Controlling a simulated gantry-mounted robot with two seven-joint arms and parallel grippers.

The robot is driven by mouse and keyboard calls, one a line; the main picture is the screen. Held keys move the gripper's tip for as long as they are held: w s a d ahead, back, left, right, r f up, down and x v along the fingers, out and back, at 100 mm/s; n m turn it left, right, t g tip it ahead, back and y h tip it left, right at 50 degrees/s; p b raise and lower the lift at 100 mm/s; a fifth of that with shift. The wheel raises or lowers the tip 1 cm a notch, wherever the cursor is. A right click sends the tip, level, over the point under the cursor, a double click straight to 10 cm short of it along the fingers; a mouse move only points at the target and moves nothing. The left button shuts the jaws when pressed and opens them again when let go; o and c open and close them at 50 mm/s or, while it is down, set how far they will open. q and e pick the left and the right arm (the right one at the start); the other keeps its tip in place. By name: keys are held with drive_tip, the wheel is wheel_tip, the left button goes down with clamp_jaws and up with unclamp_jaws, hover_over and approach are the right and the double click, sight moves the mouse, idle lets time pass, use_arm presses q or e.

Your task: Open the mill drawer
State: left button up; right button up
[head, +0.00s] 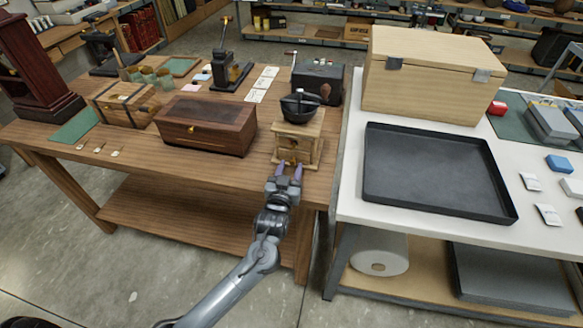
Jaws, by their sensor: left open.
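The mill (298,132) is a small light-wood box with a dark bowl (299,107) and a crank on top. It stands near the front right edge of the wooden table. Its drawer front (294,153) faces me, low on the box, and looks closed, with a small brass-coloured knob (292,162). My left gripper (289,171) is open, its two purple-tipped fingers just in front of the drawer and around or close to the knob. I cannot tell whether they touch it. My right gripper is not in view.
A dark wooden chest (208,124) stands close left of the mill. A dark metal device (318,82) stands behind it. To the right, across a narrow gap, a white table (349,190) carries a black tray (435,172) and a large pale wooden box (430,75).

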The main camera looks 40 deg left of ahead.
use_arm(q)
drive_tip(key=shift+x, duration=1)
drive_tip(key=shift+c, duration=0.3)
clamp_jaws()
drive_tip(key=shift+d, duration=0.1)
